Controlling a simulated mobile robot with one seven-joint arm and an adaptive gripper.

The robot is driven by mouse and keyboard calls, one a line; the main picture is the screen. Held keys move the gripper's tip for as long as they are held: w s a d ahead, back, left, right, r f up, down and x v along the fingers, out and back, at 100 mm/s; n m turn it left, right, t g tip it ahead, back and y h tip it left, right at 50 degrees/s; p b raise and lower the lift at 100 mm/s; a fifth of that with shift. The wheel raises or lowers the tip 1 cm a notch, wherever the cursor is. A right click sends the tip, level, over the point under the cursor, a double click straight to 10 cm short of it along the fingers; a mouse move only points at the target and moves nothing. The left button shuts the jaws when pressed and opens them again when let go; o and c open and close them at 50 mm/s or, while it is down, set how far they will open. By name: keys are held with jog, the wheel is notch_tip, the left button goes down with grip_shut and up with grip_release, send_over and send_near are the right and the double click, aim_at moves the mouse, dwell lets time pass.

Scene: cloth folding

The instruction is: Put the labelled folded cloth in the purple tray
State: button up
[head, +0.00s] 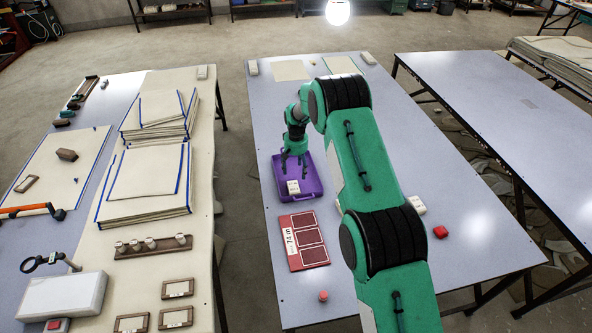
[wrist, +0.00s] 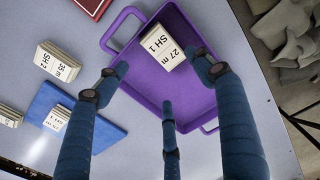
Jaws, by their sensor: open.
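The purple tray (head: 313,186) lies on the middle table in the head view, and it also fills the middle of the wrist view (wrist: 190,92). A small cream folded cloth (wrist: 162,45) labelled "27 m SH 1" lies inside the tray, near its upper left corner in the wrist view; it shows in the head view too (head: 293,187). My gripper (wrist: 163,75) is open above the tray, its blue fingers spread and nothing between them. The cloth lies apart from the fingers. In the head view my gripper (head: 294,165) is over the tray's far part.
A red board (head: 302,240) marked 74 m lies nearer than the tray. Another labelled folded cloth (wrist: 57,62) lies on the table beside the tray. A blue tray or mat (wrist: 100,128) with a cloth on it is near. My arm hides part of the table.

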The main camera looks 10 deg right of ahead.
jog(key=shift+r, duration=0.15)
dwell(0.3)
jog(key=s+r+t, duration=0.1)
jog(key=s+r, duration=0.3)
jog(key=r, duration=0.7)
jog(key=s+d+r, duration=0.1)
jog(key=s+r, duration=0.4)
jog(key=r, duration=0.5)
jog(key=s+r+t, duration=0.1)
jog(key=s+r, duration=0.3)
jog(key=r, duration=0.7)
jog(key=s+r+t, duration=0.1)
jog(key=s+r, duration=1.3)
jog(key=s, duration=0.2)
jog(key=s+d+r+t, duration=0.1)
jog(key=s+t, duration=0.1)
jog(key=s, duration=2.9)
jog(key=shift+s+d+r+t, duration=0.15)
jog(key=shift+r+t, duration=0.15)
jog(key=shift+r, duration=0.05)
jog(key=shift+f, duration=0.1)
